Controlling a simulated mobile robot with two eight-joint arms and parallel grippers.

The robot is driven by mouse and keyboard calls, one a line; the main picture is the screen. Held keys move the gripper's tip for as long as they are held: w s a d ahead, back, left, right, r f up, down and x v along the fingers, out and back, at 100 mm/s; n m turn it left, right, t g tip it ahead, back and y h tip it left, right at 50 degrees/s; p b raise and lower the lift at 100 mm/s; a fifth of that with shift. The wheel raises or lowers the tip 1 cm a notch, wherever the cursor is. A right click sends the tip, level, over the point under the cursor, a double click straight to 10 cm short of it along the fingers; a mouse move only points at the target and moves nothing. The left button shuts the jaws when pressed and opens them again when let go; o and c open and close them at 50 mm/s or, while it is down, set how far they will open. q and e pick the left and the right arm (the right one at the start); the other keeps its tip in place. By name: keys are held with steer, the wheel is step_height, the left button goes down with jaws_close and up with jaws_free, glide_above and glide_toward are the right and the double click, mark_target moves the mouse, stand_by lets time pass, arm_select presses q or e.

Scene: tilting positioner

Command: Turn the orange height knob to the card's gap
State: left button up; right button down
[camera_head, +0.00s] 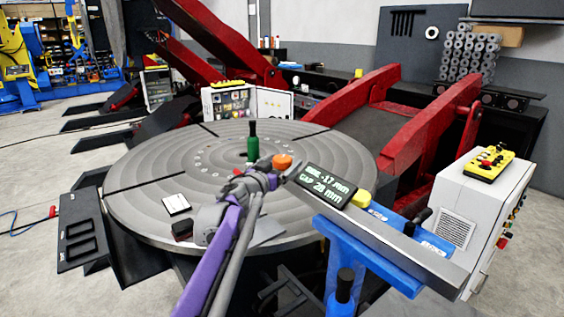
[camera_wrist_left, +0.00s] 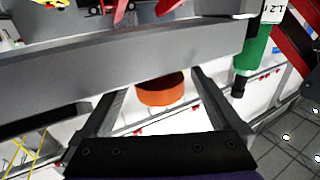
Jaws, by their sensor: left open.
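The orange height knob (camera_head: 282,161) sits near the end of a long grey bar, above the round table. In the left wrist view the knob (camera_wrist_left: 160,90) shows between my open fingers, with a visible gap on each side; I cannot tell how deep it lies between them. My left gripper (camera_head: 266,172) is just left of the knob; its fingers also show in the wrist view (camera_wrist_left: 160,85). A dark display (camera_head: 327,184) on the bar reads a first line ending "-17 mm" and "GAP 28 mm". A small white card (camera_head: 176,204) lies on the table; its print is unreadable. My right gripper is out of view.
A green cylinder with a dark top (camera_head: 252,146) stands behind the knob. The grey bar (camera_head: 408,252) runs to the front right over a blue stand (camera_head: 360,252). A white cabinet (camera_head: 462,215) stands at right. The round table's (camera_head: 140,180) left side is mostly clear.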

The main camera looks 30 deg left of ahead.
arm_select(q)
steer(key=c, duration=1.4)
steer(key=shift+o, duration=0.2)
steer(key=shift+f+m+h, duration=0.1)
steer(key=shift+m+h, duration=0.3)
steer(key=shift+h, duration=0.1)
